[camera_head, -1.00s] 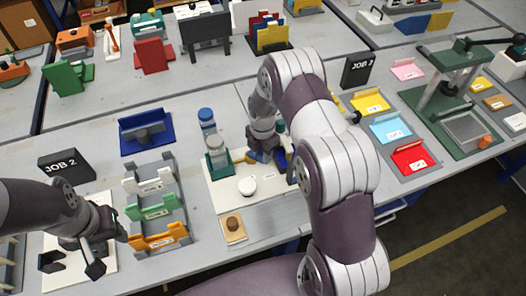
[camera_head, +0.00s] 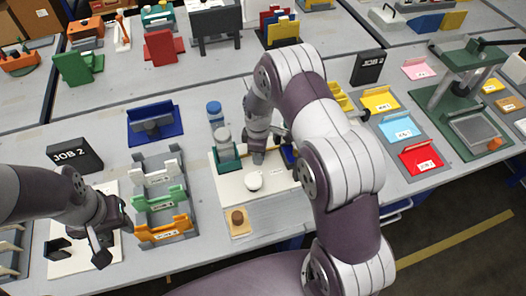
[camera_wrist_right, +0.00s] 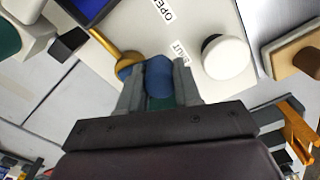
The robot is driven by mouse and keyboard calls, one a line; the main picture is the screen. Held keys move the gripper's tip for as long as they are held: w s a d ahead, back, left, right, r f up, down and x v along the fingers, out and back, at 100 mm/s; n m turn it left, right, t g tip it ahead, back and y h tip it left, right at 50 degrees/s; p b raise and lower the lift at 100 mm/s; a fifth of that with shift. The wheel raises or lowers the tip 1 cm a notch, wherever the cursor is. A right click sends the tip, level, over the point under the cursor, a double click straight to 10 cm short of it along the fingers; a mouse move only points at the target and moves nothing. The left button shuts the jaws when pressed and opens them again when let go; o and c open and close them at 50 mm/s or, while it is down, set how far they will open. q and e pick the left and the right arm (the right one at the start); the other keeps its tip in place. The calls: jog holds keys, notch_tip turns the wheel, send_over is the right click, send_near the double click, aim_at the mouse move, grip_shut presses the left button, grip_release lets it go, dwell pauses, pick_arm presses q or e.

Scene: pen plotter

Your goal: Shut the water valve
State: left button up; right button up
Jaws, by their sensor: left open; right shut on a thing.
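The water valve shows in the right wrist view as a blue handle (camera_wrist_right: 159,73) with a brass-coloured part (camera_wrist_right: 122,53) beside it, on a white board (camera_wrist_right: 185,22). My right gripper (camera_wrist_right: 158,82) is shut on the blue handle. The board carries an OPEN label (camera_wrist_right: 162,10) and a SHUT label (camera_wrist_right: 178,52); the handle is close to the SHUT label. In the head view my right gripper (camera_head: 258,158) is low over the board and hides most of the valve. My left gripper (camera_head: 80,252) is open and empty at the lower left.
A white round knob (camera_head: 253,180) sits on the board just in front of my right gripper. A rack of coloured cards (camera_head: 160,205) stands between the arms. Blue, red and yellow trays (camera_head: 396,130) lie to the right.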

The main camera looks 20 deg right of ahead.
jog(key=m, duration=0.1)
jog(key=a+m, duration=0.1)
jog(key=shift+w+m, duration=0.25)
jog(key=shift+m, duration=0.15)
jog(key=shift+w+a+m+b, duration=0.15)
jog(key=shift+w+a+m, duration=0.1)
jog(key=shift+m, duration=0.55)
jog(key=shift+w+a+m+b, duration=0.15)
jog(key=shift+a+m, duration=0.05)
jog(key=shift+m, duration=0.6)
jog(key=shift+r, duration=0.1)
jog(key=o, duration=1)
jog(key=shift+o, duration=0.2)
notch_tip(320, 180, up, 13)
jog(key=b, duration=0.1)
jog(key=shift+f, duration=0.2)
